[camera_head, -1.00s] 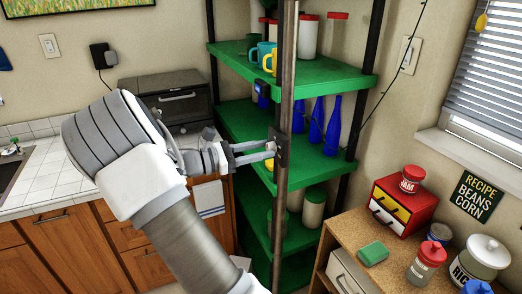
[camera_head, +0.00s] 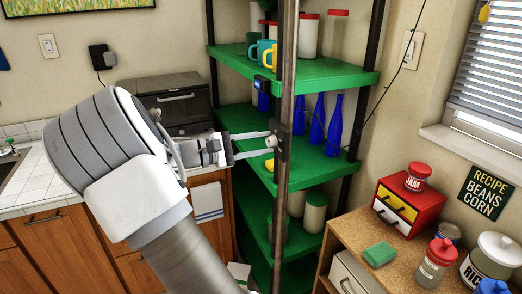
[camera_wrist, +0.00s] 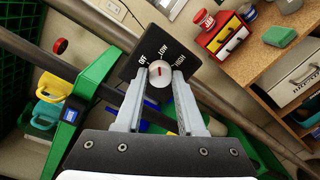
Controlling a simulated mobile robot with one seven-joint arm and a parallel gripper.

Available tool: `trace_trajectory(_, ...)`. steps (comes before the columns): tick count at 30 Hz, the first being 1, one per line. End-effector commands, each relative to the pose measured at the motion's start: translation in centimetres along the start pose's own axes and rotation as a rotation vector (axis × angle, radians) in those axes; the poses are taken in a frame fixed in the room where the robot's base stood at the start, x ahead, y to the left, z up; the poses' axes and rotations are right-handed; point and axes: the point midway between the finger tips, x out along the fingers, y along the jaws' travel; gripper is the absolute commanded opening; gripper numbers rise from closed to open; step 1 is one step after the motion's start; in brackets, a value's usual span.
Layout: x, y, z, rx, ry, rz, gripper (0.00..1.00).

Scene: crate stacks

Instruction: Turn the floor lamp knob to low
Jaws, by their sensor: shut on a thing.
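The floor lamp's pole (camera_head: 288,70) stands upright in front of the green shelves. A black plate on it carries the white round knob (camera_head: 271,141). In the wrist view the plate (camera_wrist: 137,68) reads OFF, LOW and HIGH, and the knob (camera_wrist: 159,74) has a short red mark, roughly in line with LOW. My gripper (camera_head: 269,143) reaches in from the left. In the wrist view its two fingertips (camera_wrist: 158,80) lie on either side of the knob, shut on it.
Green shelves (camera_head: 330,77) with mugs, jars and blue bottles (camera_head: 333,125) stand close behind the pole. A wooden cabinet (camera_head: 350,238) with a red drawer box (camera_head: 408,207) and jars is at lower right. A tiled counter (camera_head: 45,180) is at left.

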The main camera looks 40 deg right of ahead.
Motion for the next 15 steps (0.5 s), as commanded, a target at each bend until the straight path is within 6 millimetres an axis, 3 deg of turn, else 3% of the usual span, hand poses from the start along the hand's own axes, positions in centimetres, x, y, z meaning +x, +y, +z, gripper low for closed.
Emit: trace_trajectory(15,-0.07,-0.15,-0.07,0.206,0.012,-0.003,0.0)
